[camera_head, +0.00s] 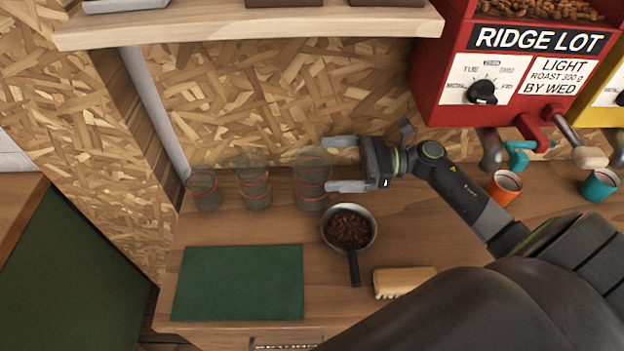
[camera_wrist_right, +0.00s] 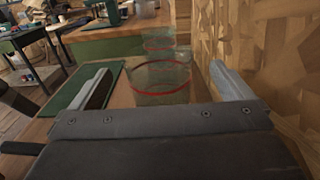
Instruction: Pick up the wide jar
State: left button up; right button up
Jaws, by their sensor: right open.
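Three clear glass jars with red bands stand in a row at the back of the bench: the left jar (camera_head: 205,188), the middle jar (camera_head: 254,186) and the right jar (camera_head: 311,180), which looks widest. My right gripper (camera_head: 328,164) is open and points left, its fingertips at the right jar's right side. In the right wrist view the wide jar (camera_wrist_right: 161,84) shows upright between the open fingers, with another jar (camera_wrist_right: 160,40) behind it. Whether the fingers touch the glass I cannot tell. My left gripper is not in view.
A pan of beans (camera_head: 348,230) sits just in front of the right jar. A green mat (camera_head: 240,283) and a wooden brush (camera_head: 403,281) lie nearer the front. An orange cup (camera_head: 505,187) stands right, under the red dispenser (camera_head: 470,60). A shelf (camera_head: 250,28) overhangs the back.

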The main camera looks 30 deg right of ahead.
aim_at(312, 166)
jog(key=shift+w+a+p, duration=0.2)
jog(key=shift+a+p, duration=0.2)
jog(key=shift+p, duration=0.05)
jog(key=p+x, duration=0.2)
jog(key=x, duration=0.1)
jog(key=shift+w+a+f, duration=0.1)
jog(key=shift+a, duration=0.3)
jog(key=shift+w+a+f, duration=0.1)
jog(key=shift+a+f, duration=0.05)
jog(key=shift+a, duration=0.05)
jog(key=c, duration=1.4)
jog(key=shift+o, duration=0.2)
